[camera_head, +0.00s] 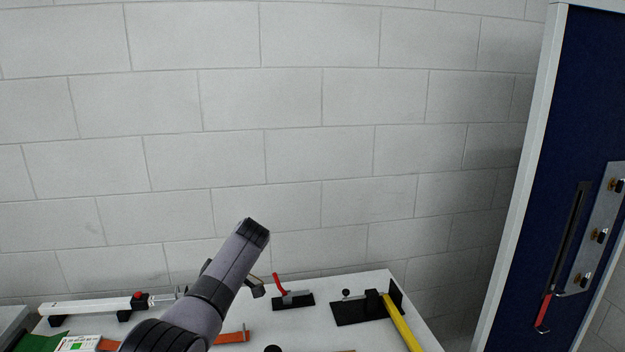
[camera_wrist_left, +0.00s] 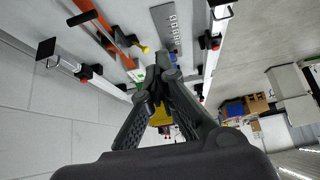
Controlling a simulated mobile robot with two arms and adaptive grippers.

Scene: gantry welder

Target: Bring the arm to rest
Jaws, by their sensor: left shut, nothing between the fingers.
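My left arm (camera_head: 225,280) rises from the lower left in the head view, in front of a white table. Its black end cap is up against the background of the wall. The fingers of my left gripper (camera_wrist_left: 166,65) show in the left wrist view. They meet at the tips, shut and empty. A yellow part (camera_wrist_left: 161,117) shows between and behind the fingers; I cannot tell what it is. In the head view I cannot make out the gripper's fingers. My right gripper is in neither view.
The white table (camera_head: 350,283) holds a red-handled clamp (camera_head: 293,299), a black fixture (camera_head: 355,310) with a yellow bar (camera_head: 402,325), a white rail (camera_head: 90,306) and an orange bar (camera_head: 232,338). A block wall (camera_head: 300,120) stands behind. A dark blue panel (camera_head: 570,150) stands at right.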

